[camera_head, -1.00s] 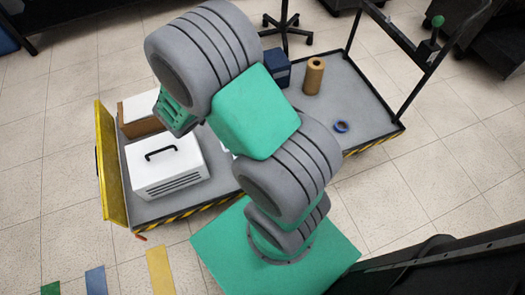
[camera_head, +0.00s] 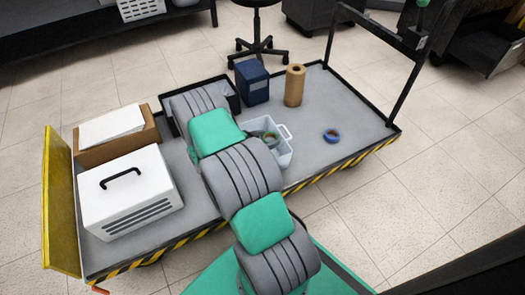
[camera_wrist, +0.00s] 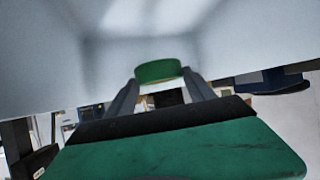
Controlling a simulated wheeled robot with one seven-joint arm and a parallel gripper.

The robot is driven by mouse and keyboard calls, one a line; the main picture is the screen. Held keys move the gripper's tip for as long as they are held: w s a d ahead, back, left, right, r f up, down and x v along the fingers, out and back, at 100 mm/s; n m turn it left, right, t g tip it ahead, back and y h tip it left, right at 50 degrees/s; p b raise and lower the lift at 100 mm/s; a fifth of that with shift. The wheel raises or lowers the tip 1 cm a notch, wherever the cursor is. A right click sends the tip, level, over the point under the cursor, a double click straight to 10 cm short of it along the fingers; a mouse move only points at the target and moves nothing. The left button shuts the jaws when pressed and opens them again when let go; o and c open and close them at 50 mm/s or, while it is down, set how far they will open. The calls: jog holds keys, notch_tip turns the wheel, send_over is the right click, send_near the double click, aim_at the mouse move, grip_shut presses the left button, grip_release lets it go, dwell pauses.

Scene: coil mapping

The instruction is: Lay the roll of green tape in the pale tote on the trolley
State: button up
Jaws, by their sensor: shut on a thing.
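The roll of green tape (camera_wrist: 160,71) is between the two fingertips of my gripper (camera_wrist: 160,84) in the wrist view, and the jaws are shut on it. The pale tote (camera_head: 285,157) stands on the trolley (camera_head: 352,112) in the head view, partly hidden by my arm. Pale walls of the tote (camera_wrist: 230,35) fill the upper wrist view. Whether the roll touches the tote's floor I cannot tell. My fingers are mostly hidden in the head view.
A blue tape roll (camera_head: 332,135), brown paper roll (camera_head: 294,86) and dark blue box (camera_head: 252,82) stand near the tote. A black tray (camera_head: 232,101) lies behind my arm. A white case (camera_head: 130,192) and cardboard box (camera_head: 117,146) are on the left. The trolley's right end is mostly clear.

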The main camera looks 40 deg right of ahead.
jog(key=shift+f+b, duration=1.25)
jog(key=shift+f, duration=1.1)
jog(key=o, duration=1.3)
jog(key=shift+o, duration=0.2)
jog(key=shift+r, duration=0.2)
jog(key=shift+a+r+p, duration=0.2)
jog(key=shift+r+p, duration=0.25)
jog(key=shift+p, duration=0.1)
jog(key=shift+a+r+p, duration=0.2)
jog(key=shift+r+p, duration=0.25)
jog(key=shift+p, duration=0.1)
jog(key=w+a+r+n+t+y+p, duration=0.1)
jog(key=a+r+n+y, duration=0.25)
jog(key=a+r, duration=0.55)
jog(key=a+r+n+y+p, duration=0.1)
jog(key=a+r+n+y, duration=0.25)
jog(key=a+r, duration=0.6)
jog(key=s+a+r+n+y, duration=0.2)
jog(key=s+a+r+n, duration=0.2)
jog(key=a, duration=0.5)
jog(key=s+a+r+n+y, duration=0.3)
jog(key=s+a+n, duration=0.3)
jog(key=s+a, duration=0.2)
jog(key=shift+a+r+n+t, duration=0.3)
jog(key=shift+a+r, duration=0.15)
jog(key=shift+a, duration=0.4)
